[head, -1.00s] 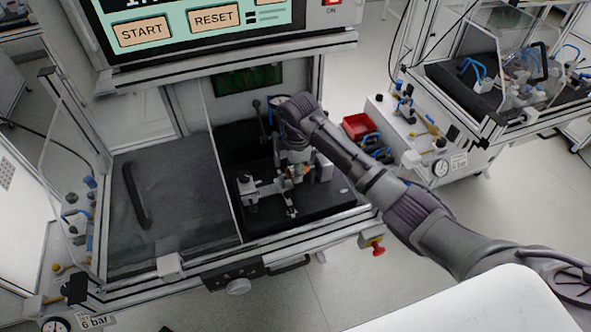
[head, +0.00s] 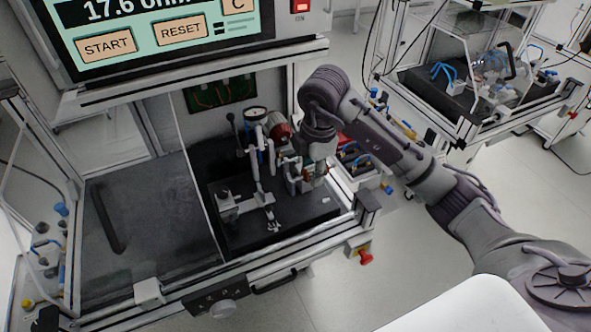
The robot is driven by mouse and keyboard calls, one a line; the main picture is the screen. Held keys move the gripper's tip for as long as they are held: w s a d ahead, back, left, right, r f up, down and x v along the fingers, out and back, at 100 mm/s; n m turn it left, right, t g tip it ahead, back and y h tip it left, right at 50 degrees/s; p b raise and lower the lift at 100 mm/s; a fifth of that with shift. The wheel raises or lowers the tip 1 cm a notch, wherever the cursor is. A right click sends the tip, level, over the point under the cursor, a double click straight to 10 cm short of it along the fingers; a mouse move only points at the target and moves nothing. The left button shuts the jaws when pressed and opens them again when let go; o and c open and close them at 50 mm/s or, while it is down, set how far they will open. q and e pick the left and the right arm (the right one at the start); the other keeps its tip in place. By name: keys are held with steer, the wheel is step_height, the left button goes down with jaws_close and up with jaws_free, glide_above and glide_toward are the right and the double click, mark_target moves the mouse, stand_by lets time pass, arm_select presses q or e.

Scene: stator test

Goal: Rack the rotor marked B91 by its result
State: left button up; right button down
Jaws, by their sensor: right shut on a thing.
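My right gripper (head: 303,176) reaches into the open right side of the test station from the right. It is shut on a small part with copper and green tones, apparently the rotor, mostly hidden by the fingers. The B91 mark cannot be read. The gripper is above the right part of the black test bed (head: 246,233), beside a metal fixture (head: 232,205) with a clamp. The station screen (head: 160,27) shows START, RESET and a reading that starts with 17.6, its unit partly cut off. My left gripper is not in view.
A clear sliding door (head: 155,215) covers the left side of the station. A dial gauge (head: 256,114) and a lever stand behind the fixture. Bins (head: 358,160) lie right of the station, partly behind my arm. A red knob (head: 366,257) sticks out at the front right corner.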

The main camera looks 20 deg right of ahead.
steer(key=shift+s+d+r, duration=0.2)
steer(key=shift+s+r, duration=0.1)
steer(key=shift+s, duration=0.1)
step_height(320, 180, up, 5)
steer(key=p, duration=0.4)
stand_by(0.4)
